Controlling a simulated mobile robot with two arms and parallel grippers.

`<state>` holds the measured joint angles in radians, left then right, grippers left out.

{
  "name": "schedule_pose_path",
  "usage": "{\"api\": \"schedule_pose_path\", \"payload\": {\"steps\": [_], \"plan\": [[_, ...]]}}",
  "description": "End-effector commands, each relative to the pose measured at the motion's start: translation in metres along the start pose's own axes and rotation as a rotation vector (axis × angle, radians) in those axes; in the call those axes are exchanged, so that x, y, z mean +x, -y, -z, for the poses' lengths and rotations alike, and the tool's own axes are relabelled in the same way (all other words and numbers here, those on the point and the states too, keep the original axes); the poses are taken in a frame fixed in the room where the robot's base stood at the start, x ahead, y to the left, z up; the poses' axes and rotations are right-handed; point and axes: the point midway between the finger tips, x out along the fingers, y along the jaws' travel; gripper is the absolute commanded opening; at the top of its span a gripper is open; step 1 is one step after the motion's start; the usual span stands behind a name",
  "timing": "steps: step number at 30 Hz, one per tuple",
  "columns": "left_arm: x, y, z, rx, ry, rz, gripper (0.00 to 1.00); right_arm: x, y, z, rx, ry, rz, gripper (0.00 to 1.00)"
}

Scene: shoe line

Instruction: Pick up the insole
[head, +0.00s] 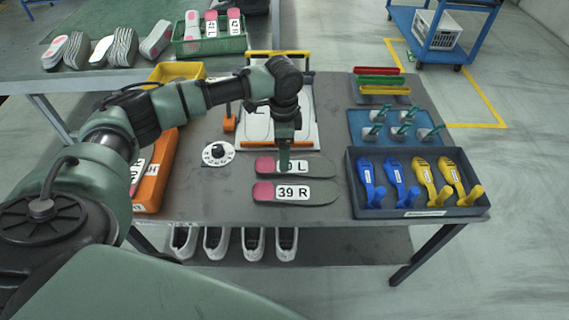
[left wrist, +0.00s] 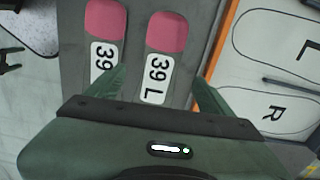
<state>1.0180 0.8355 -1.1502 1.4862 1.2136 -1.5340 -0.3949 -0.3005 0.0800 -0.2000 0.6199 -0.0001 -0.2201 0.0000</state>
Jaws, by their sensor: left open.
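Two grey insoles with pink ends lie side by side on the table. The farther one, labelled 39 L (head: 319,168), is partly covered by my left gripper (head: 284,165). The nearer one, labelled 39 R (head: 322,194), lies fully visible. In the left wrist view my left gripper (left wrist: 161,86) is open. Its fingers are on either side of the 39 L insole (left wrist: 167,36), with the label between them; contact cannot be told. The other insole (left wrist: 105,20) lies outside the fingers, to the left. My right gripper is not in view.
The grey table (head: 200,190) also bears a white outline board (head: 304,128), a round dial (head: 218,153), an orange bin (head: 160,170), and a dark tray (head: 424,213) of blue and yellow shoe forms. White shoes stand on the shelf below. Bare table lies left of the insoles.

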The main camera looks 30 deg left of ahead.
Motion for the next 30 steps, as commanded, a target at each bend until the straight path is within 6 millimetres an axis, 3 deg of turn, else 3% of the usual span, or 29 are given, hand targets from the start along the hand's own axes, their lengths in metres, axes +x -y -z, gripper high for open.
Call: {"api": "schedule_pose_path", "payload": {"steps": [9, 18, 19, 26, 30], "plan": [[0.043, -0.002, -0.005, 0.0, 0.001, 0.0, 0.82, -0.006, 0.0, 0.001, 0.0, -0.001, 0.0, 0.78], [0.05, -0.002, -0.004, 0.001, 0.0, 0.002, 0.82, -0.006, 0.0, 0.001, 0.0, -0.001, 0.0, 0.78], [0.05, -0.002, -0.004, 0.001, 0.0, 0.002, 0.8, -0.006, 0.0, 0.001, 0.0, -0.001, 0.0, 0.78], [0.05, -0.002, -0.004, 0.001, -0.001, 0.002, 0.17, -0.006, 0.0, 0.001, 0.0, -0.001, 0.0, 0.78], [0.05, -0.002, -0.004, 0.001, -0.001, 0.002, 0.17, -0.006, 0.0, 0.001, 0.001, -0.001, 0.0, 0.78]]}}
